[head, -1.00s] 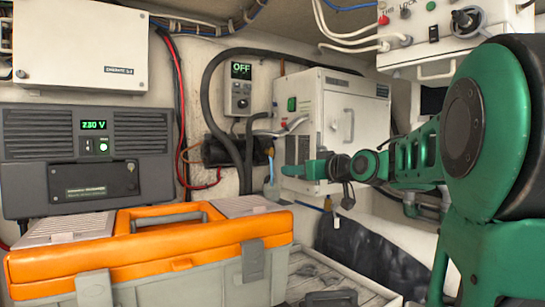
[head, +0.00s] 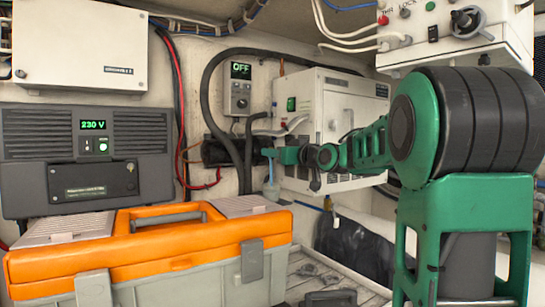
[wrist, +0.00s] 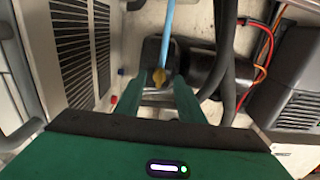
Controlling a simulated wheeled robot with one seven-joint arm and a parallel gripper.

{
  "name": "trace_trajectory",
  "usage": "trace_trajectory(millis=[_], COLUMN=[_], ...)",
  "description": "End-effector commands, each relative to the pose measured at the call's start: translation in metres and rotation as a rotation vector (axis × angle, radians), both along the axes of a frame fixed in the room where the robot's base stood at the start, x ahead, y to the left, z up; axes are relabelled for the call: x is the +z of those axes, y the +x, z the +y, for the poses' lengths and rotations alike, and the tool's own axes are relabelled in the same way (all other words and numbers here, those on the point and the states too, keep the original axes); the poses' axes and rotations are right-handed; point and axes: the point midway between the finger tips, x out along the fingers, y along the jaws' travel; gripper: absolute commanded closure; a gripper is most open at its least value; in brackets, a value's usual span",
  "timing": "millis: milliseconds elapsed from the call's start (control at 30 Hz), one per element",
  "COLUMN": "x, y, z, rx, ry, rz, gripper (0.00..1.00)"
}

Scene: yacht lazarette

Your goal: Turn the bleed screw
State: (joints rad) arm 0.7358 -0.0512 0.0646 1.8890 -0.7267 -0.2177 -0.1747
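A small brass-coloured fitting, which looks like the bleed screw (wrist: 159,79), shows in the wrist view at the end of a light blue tube (wrist: 167,35). It sits by a dark cylindrical housing (wrist: 203,68). My gripper (wrist: 162,84) points at the fitting, with one green finger on each side of it and gaps visible between. The gripper looks open; I cannot tell how far the fitting lies beyond the fingertips. In the head view my gripper (head: 271,153) is just right of the dark housing (head: 222,152), and the fitting cannot be made out.
A white vented cabinet (head: 325,100) stands close right of my gripper. Thick black hoses (wrist: 227,50) run beside the housing. A clear bottle (head: 271,190) is below my gripper. An orange-lidded toolbox (head: 150,240) fills the front left.

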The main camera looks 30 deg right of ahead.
Motion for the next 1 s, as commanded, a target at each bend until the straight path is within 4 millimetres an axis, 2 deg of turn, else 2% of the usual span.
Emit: trace_trajectory(millis=[300,333,467,500,767,1000], x=[-0.0002,-0.0002,-0.0002,-0.0003,-0.0005,-0.0007], y=[0.0031,0.0030,0.0030,0.0030,0.0030,0.0032], z=[0.0000,0.0000,0.0000,0.0002,0.0008,0.0013], rx=[-0.001,-0.001,0.000,0.000,0.001,0.003], ry=[0.000,0.000,0.000,0.000,0.013,0.107], rz=[0.000,0.000,0.001,0.001,0.001,0.006], gripper=[0.65,0.67,0.98,1.00,1.00,1.00])
